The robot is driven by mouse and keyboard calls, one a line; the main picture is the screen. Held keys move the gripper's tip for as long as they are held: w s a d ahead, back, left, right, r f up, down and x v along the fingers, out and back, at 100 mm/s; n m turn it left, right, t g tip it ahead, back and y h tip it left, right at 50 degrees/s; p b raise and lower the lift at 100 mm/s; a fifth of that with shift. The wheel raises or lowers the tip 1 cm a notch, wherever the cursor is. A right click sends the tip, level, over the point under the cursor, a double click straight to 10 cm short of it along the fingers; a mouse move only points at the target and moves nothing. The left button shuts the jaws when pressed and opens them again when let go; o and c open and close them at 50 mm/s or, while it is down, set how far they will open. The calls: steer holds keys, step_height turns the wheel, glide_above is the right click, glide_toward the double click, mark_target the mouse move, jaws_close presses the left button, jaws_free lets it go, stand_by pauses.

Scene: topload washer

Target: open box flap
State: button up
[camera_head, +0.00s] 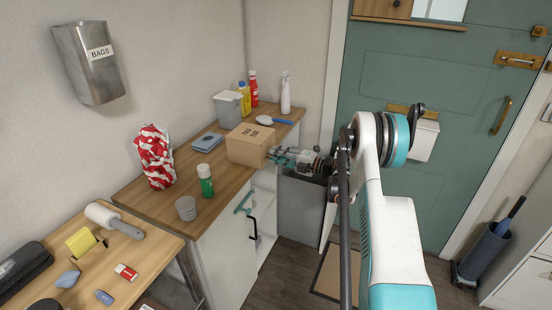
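The brown cardboard box (246,149) sits on the wooden countertop near its right edge. Its top looks flat and closed, with small dark marks on it. My gripper (276,157) is at the right side of the box, low down and very near it. My arm reaches in from the right. The fingers are small here, and I cannot tell whether they touch the box or how far apart they are. The side of the box facing my gripper is partly hidden.
Behind the box stand a grey bin (229,110), yellow (244,96) and red (254,90) bottles, a white spray bottle (285,94) and a blue-handled brush (272,121).

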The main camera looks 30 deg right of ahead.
steer(key=shift+w+a, duration=0.25)
steer(key=shift+w, duration=0.1)
steer(key=shift+c, duration=0.4)
jaws_close()
steer(key=shift+s+r, duration=0.1)
